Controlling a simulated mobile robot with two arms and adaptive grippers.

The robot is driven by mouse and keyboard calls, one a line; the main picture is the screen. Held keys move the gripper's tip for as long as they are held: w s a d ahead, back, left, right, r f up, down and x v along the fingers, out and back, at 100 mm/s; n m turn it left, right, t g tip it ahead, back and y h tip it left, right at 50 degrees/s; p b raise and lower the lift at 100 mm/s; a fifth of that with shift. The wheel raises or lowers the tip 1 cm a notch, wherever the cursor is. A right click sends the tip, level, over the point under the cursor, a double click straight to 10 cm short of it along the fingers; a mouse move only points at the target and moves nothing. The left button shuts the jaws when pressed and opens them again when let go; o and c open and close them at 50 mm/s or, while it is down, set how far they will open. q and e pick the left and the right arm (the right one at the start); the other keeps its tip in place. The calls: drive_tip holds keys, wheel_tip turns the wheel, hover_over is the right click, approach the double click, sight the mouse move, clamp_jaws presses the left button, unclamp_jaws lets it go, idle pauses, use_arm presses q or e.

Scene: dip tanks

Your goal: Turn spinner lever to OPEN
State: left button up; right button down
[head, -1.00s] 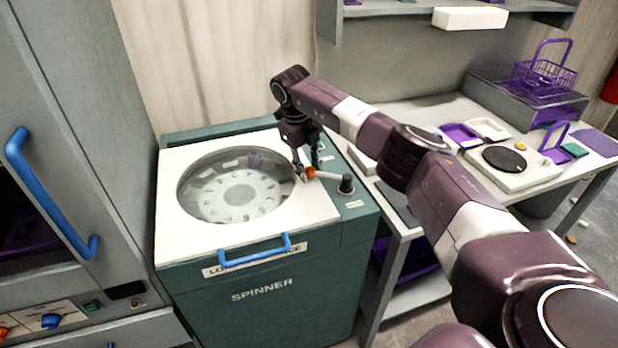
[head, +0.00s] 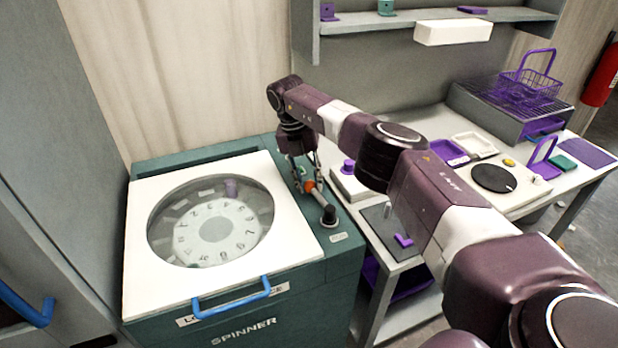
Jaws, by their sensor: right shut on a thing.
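The spinner (head: 308,282) is a teal cabinet with a white lid (head: 145,215) and a round window, through which a numbered disc (head: 215,230) shows. The spinner lever (head: 321,203) is a grey bar with an orange tip, pivoting on a black knob (head: 329,216) on the teal strip right of the lid. It points back and slightly left from the knob. My right gripper (head: 307,186) reaches down over the strip and is shut on the lever at its orange tip. The lid looks closed. The label by the knob is too small to read. My left gripper is not in view.
A blue handle (head: 232,299) is on the lid's front edge. A grey cabinet with a blue handle (head: 28,309) stands at the left. The bench (head: 425,272) at the right holds a white device (head: 515,192) and purple trays. A shelf (head: 350,25) hangs above.

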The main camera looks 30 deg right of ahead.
drive_tip(key=shift+d+m, duration=0.25)
drive_tip(key=shift+m, duration=0.15)
drive_tip(key=shift+d+m, duration=0.2)
drive_tip(key=shift+m, duration=0.1)
drive_tip(key=shift+r, duration=0.1)
drive_tip(key=c, duration=1.5)
unclamp_jaws()
drive_tip(key=shift+c, duration=0.2)
wheel_tip(320, 180, up, 12)
drive_tip(key=w+a, duration=0.1)
drive_tip(key=shift+w+a, duration=0.3)
